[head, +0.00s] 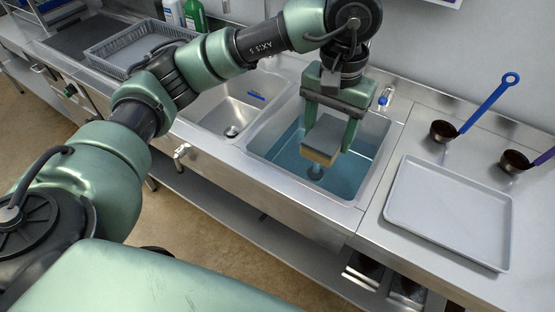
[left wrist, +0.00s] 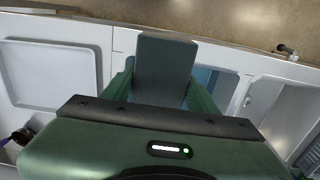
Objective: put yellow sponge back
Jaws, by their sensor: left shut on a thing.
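The sponge (head: 322,141) has a grey top and a yellow lower side. My left gripper (head: 325,130) is shut on it, with a green finger on each side. The gripper holds the sponge above the right sink basin (head: 378,150), which has bluish water in it. In the left wrist view the sponge (left wrist: 165,68) shows its grey face between the fingers of the left gripper (left wrist: 165,85). My right gripper is not in view.
A grey tray (head: 450,212) lies on the counter at the right, near a blue-handled ladle (head: 446,130) and a purple-handled one (head: 516,161). The left basin (head: 228,108) holds no water that I can see. A grey wire-sided rack (head: 130,45) and bottles stand farther left.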

